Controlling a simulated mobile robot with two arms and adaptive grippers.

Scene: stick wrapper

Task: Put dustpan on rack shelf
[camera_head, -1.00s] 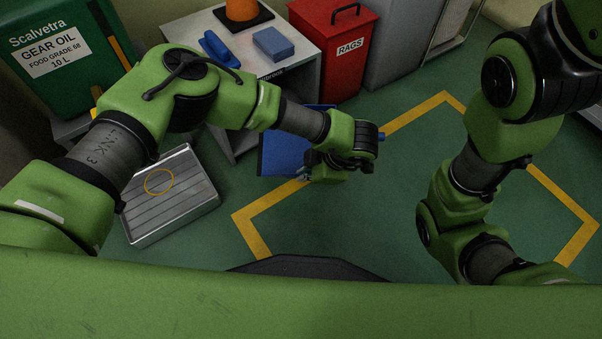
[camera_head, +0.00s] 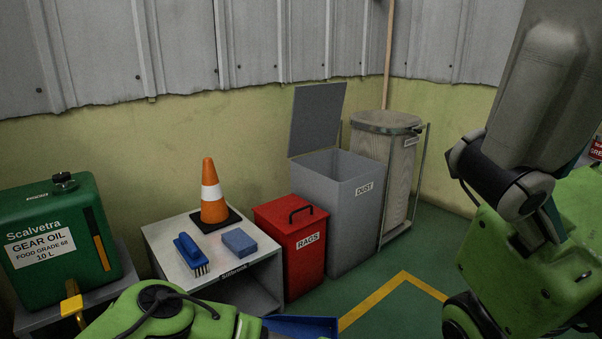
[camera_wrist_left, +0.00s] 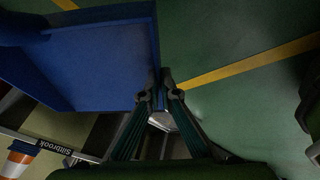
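The blue dustpan (camera_wrist_left: 95,60) fills the upper left of the left wrist view. A strip of it shows at the bottom edge of the head view (camera_head: 300,326). My left gripper (camera_wrist_left: 161,85) appears shut on the dustpan's edge, though the exact contact is hard to see. It is below the frame in the head view.
On the rack's top are an orange cone (camera_head: 212,192), a blue brush (camera_head: 190,252) and a blue block (camera_head: 239,241).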

